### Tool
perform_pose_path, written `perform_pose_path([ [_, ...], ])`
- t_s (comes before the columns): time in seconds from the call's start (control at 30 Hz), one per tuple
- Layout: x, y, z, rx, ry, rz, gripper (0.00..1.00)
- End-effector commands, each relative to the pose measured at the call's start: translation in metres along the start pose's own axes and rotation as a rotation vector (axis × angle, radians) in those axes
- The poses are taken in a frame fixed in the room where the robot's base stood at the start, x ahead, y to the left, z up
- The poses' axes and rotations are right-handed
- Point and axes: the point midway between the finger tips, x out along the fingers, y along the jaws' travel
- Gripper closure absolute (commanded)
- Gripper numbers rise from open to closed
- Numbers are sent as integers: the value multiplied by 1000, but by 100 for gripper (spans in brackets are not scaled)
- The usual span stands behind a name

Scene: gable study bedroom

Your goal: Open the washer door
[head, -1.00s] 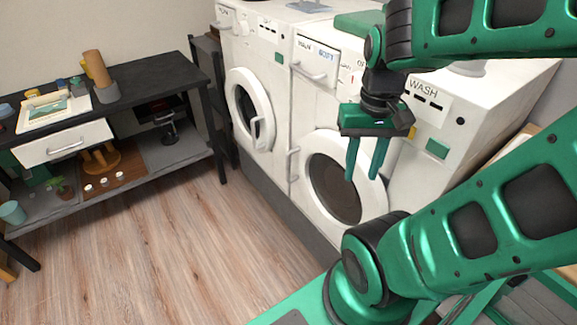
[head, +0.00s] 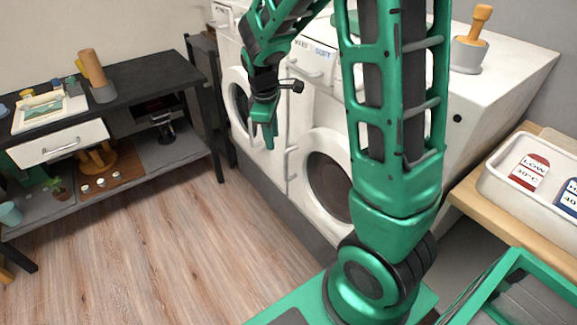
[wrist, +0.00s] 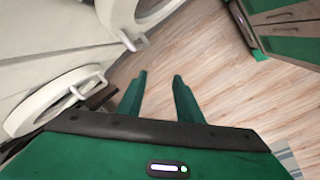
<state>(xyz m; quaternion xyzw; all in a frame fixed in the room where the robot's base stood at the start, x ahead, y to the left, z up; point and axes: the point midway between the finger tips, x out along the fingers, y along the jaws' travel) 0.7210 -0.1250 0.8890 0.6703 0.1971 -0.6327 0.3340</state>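The right white machine, marked WASH on its panel earlier, has a round door (head: 312,190) with a white rim and dark glass. It looks closed, with a bar handle (head: 291,163) at its left edge. My gripper (head: 262,130) hangs fingers down in front of the left machine's round door (head: 236,86), whose handle it hides. In the wrist view my gripper (wrist: 159,76) is open and nothing shows between the fingers. Two white round doors with handles show there, at the top (wrist: 143,12) and at the left (wrist: 30,112); I cannot tell which is which.
A dark shelf table (head: 150,85) with a white drawer stands at the left. My arm covers much of the right machine. A white tray (head: 500,190) lies on a wooden surface at the right, and a mortar (head: 468,55) stands on the machine. The wooden floor (head: 150,240) is clear.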

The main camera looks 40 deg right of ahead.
Motion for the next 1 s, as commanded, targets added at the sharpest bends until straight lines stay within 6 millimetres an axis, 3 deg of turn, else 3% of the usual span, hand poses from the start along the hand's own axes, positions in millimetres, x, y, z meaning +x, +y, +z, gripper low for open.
perform_pose_path([
  [0.03,18,8,-3,-70,-37,-6,68],
  [0.2,69,35,-6,-315,-145,-19,68],
  [0.4,114,56,-6,-546,-246,-44,68],
  [0.77,146,66,0,-662,-296,-63,68],
  [1.0,185,67,12,-660,-296,-65,68],
])
